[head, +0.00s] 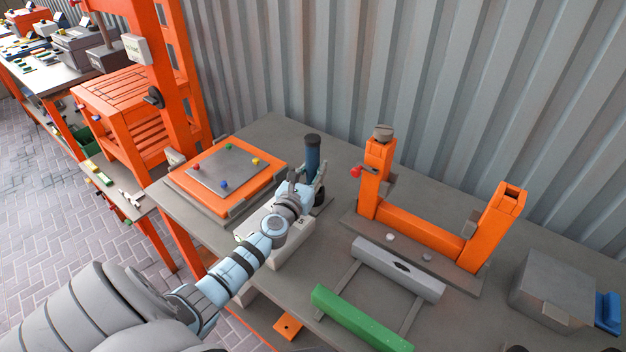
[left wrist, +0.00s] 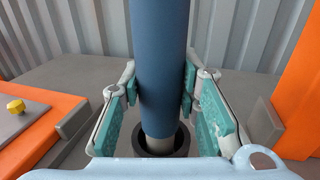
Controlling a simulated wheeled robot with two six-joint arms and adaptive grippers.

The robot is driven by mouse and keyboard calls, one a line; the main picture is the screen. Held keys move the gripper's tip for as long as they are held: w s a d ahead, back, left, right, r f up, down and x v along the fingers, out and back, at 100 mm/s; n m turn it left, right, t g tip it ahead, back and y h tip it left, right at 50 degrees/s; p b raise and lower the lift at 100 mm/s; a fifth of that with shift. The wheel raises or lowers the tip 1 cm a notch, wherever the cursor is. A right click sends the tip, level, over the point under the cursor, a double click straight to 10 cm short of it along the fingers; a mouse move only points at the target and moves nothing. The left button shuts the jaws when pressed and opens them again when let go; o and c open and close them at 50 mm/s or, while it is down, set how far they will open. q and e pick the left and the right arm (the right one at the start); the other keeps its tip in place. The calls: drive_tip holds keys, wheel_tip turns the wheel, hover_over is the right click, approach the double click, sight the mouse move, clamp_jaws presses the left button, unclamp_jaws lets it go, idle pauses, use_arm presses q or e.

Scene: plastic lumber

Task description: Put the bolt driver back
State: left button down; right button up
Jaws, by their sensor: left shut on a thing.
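The bolt driver (head: 313,152) is an upright blue cylinder with a black top, at the back of the workbench beside the orange plate fixture. In the left wrist view the blue driver (left wrist: 160,45) stands between the teal finger pads. My left gripper (head: 309,186) is shut on it; it also shows in the left wrist view (left wrist: 161,88). The driver's grey lower end meets a black round holder (left wrist: 181,139); how deep it sits is hidden. My right gripper is not in view.
An orange fixture with a grey plate (head: 222,168) and coloured knobs lies left of the driver. An orange U-shaped frame (head: 420,230) stands to the right. A grey bar (head: 398,268), a green bar (head: 358,320) and a grey box (head: 553,285) are nearer or farther right. Corrugated wall behind.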

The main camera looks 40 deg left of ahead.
use_arm(q)
drive_tip(key=shift+r, duration=0.25)
drive_tip(key=shift+w+f, duration=0.15)
drive_tip(key=shift+f, duration=0.15)
drive_tip(key=c, duration=1.2)
unclamp_jaws()
drive_tip(key=shift+r, duration=0.1)
drive_tip(key=shift+r+p, duration=0.3)
drive_tip(key=shift+p, duration=0.05)
drive_tip(key=v, duration=1.2)
drive_tip(key=shift+f+p, duration=0.1)
drive_tip(key=shift+p, duration=0.3)
drive_tip(key=shift+d, duration=0.1)
